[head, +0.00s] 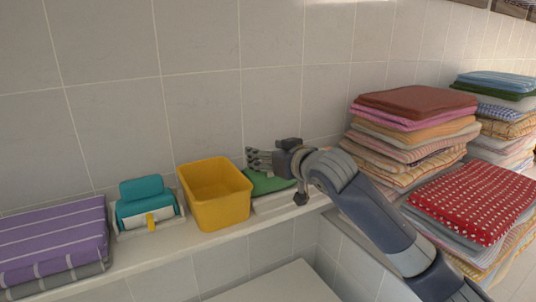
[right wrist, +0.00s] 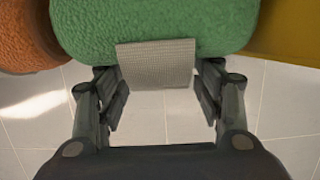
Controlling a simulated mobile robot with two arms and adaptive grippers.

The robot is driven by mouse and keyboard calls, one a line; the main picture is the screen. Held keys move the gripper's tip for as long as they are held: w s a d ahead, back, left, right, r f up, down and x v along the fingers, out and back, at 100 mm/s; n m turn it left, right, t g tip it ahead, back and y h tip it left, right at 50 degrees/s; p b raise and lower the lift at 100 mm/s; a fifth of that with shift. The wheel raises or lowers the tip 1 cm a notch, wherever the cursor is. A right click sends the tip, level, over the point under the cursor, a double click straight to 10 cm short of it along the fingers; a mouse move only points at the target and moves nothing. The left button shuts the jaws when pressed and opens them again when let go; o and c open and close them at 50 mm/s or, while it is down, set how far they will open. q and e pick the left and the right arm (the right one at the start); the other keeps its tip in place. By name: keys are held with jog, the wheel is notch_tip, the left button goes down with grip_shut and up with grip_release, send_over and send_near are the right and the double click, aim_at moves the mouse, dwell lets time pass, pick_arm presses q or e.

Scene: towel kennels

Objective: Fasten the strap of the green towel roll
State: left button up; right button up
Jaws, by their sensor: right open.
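The green towel roll (head: 262,184) lies on the ledge just right of the yellow bin, partly hidden by my right gripper (head: 254,159). In the right wrist view the green roll (right wrist: 150,25) fills the top middle. Its grey woven strap (right wrist: 155,65) hangs down as a flap with a free lower edge. My right gripper (right wrist: 158,88) is open, with a finger on each side of the flap. I cannot tell whether the fingers touch the roll. My left gripper is not in view.
The yellow bin (head: 218,203) stands beside the green roll. An orange roll (right wrist: 25,40) shows at the left in the wrist view. Tall towel stacks (head: 415,130) stand at the right.

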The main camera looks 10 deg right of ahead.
jog(key=shift+s, duration=0.1)
jog(key=v, duration=1.2)
